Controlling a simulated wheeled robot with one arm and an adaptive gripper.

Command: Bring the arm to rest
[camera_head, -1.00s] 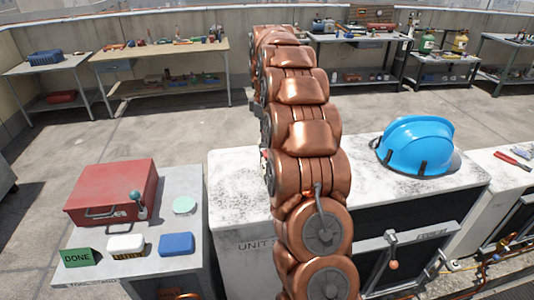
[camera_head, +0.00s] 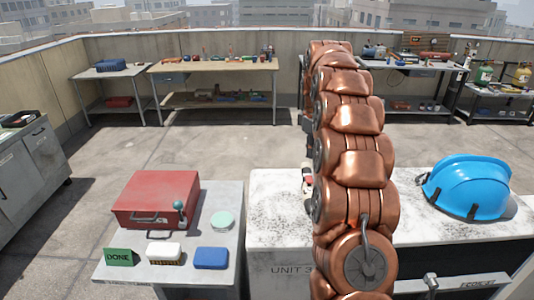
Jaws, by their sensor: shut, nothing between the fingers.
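My copper-coloured arm stands tall in the middle of the head view, its rounded links stacked upward from the bottom edge. It rises in front of the white condenser top marked UNIT (camera_head: 275,205). I cannot make out my gripper; the arm's own links hide whatever is behind them. A small red and white piece (camera_head: 307,180) shows at the arm's left edge, and I cannot tell what it belongs to.
A blue hard hat (camera_head: 468,188) sits on the condenser, right of the arm. The grey side table (camera_head: 226,258) holds a red toolbox (camera_head: 156,202), a DONE card (camera_head: 119,257), a white brush (camera_head: 164,253) and a blue block (camera_head: 211,258). Workbenches (camera_head: 213,66) line the wall. Open floor lies between.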

